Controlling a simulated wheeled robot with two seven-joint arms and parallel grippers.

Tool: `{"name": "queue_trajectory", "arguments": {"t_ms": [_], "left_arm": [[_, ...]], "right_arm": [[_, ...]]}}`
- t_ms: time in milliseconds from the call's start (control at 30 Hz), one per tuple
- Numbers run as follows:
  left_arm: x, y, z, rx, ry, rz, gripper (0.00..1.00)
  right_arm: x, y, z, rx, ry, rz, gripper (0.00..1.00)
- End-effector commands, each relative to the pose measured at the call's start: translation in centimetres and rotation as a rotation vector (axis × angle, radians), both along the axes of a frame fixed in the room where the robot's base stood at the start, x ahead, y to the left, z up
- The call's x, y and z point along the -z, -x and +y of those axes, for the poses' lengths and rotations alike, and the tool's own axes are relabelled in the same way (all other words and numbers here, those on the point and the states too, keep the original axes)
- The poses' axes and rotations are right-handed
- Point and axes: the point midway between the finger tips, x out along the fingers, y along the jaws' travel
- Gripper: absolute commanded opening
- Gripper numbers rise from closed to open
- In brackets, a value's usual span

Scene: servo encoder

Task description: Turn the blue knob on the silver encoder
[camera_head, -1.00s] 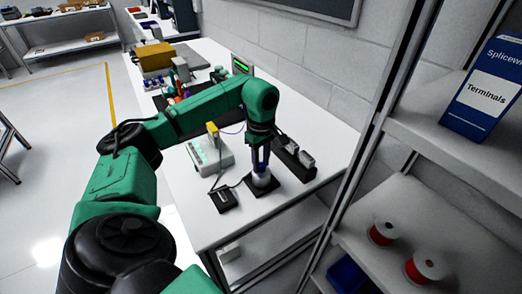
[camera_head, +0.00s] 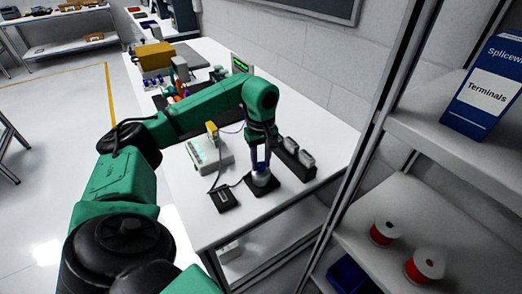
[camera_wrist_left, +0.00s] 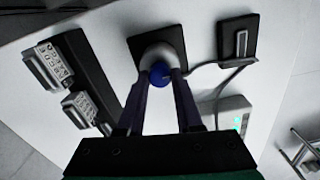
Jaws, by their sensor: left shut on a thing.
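The silver encoder (camera_head: 262,180) stands on a dark square base on the white table, below my left gripper. In the left wrist view the encoder (camera_wrist_left: 152,48) is at the top middle. Its blue knob (camera_wrist_left: 159,75) sits between the fingertips. My left gripper (camera_head: 260,165) points down from above and is shut on the blue knob, one finger on each side. It also shows in the left wrist view (camera_wrist_left: 162,80). In the head view the fingers partly hide the knob. My right gripper is not in view.
A white box with green lights (camera_head: 209,154) and a small black pad (camera_head: 224,198) are left of the encoder, with a cable. A dark rack with two connectors (camera_head: 296,158) stands close on the right. A shelf with red spools (camera_head: 384,232) is at far right.

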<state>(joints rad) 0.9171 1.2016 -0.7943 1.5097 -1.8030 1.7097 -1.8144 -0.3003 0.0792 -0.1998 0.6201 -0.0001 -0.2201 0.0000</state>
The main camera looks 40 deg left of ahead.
Motion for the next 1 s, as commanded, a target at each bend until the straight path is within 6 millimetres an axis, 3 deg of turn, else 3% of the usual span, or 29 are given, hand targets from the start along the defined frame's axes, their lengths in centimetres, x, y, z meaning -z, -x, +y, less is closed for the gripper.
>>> {"name": "queue_trajectory", "arguments": {"t_ms": [67, 100, 133, 167, 567, 667, 867, 1000], "left_arm": [[-0.3, -0.2, 0.0, -0.002, 0.0, -0.008, 0.0], [-0.3, -0.2, 0.0, -0.002, 0.0, -0.008, 0.49], [-0.2, -0.2, 0.0, -0.002, 0.001, -0.007, 0.61], [-0.2, -0.1, 0.0, -0.002, 0.001, -0.006, 0.64], [-0.8, -0.1, 0.0, -0.002, 0.0, -0.005, 0.64], [-2.5, -0.1, 0.0, -0.001, 0.0, -0.007, 0.64], [-8.5, -0.2, -0.1, -0.001, 0.002, -0.01, 0.64], [-13.0, -0.1, 0.0, -0.002, -0.001, -0.008, 0.64]], "right_arm": [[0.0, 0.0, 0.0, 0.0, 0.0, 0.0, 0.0], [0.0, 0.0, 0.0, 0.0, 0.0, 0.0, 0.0], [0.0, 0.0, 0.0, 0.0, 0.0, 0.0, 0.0], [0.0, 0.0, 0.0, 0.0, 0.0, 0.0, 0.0], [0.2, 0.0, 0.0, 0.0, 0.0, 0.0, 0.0], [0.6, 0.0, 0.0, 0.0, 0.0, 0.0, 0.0], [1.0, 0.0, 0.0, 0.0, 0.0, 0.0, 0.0], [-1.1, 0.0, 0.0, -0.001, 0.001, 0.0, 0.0]]}}
